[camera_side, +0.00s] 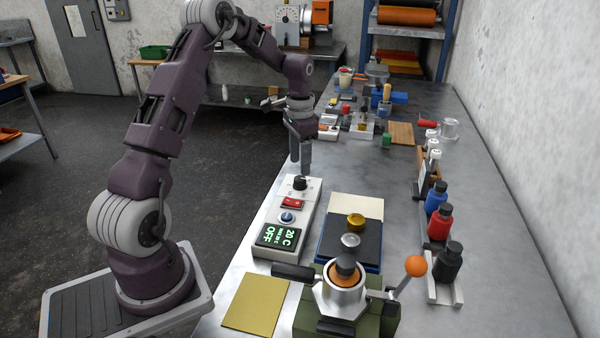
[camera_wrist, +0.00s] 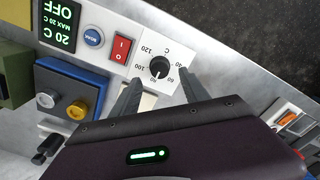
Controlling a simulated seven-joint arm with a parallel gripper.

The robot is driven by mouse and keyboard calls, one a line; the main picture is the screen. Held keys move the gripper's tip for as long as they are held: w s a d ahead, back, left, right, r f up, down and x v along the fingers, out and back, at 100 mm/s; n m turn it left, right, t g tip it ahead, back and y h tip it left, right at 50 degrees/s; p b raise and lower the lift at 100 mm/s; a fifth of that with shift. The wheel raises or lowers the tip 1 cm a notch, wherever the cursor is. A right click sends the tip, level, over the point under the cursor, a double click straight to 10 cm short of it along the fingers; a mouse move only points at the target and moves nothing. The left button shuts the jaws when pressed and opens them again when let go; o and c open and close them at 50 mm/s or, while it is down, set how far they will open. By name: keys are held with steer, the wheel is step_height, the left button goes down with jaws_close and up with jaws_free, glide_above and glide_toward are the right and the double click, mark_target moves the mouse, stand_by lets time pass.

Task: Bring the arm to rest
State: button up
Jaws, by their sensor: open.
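My gripper (camera_side: 301,155) points down just above the far end of a white control box (camera_side: 268,222). In the wrist view my gripper (camera_wrist: 157,92) has its two fingers apart, with the black temperature knob (camera_wrist: 160,67) showing between and beyond them. Whether the fingers touch the knob cannot be told. The knob also shows in the side view (camera_side: 300,183), just under the fingertips. The box has a red rocker switch (camera_wrist: 121,49), a blue button (camera_wrist: 93,36) and a green display (camera_wrist: 56,22) reading "20 C" and "OFF".
A blue block (camera_side: 350,250) with metal cups and a green press (camera_side: 345,300) stand to the right and near. Bottles in a rack (camera_side: 437,220) line the right side. A yellow mat (camera_side: 256,303) lies in front. Several small tools fill the far bench end.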

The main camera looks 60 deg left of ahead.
steer(key=shift+r, duration=0.95)
steer(key=s+d+r+t+y, duration=0.1)
steer(key=s+d+r, duration=0.3)
steer(key=d+r, duration=0.35)
steer(key=s+d+r+t, duration=0.1)
steer(key=s+d+r, duration=0.3)
steer(key=d+r, duration=0.35)
steer(key=s+d+t, duration=0.1)
steer(key=s+d, duration=0.4)
steer(key=s, duration=0.4)
steer(key=s+d+n+t+h, duration=0.1)
steer(key=s+d+t, duration=0.1)
steer(key=s+d, duration=0.3)
steer(key=s, duration=0.3)
steer(key=shift+s+d+n+t, duration=0.3)
steer(key=shift+s, duration=0.05)
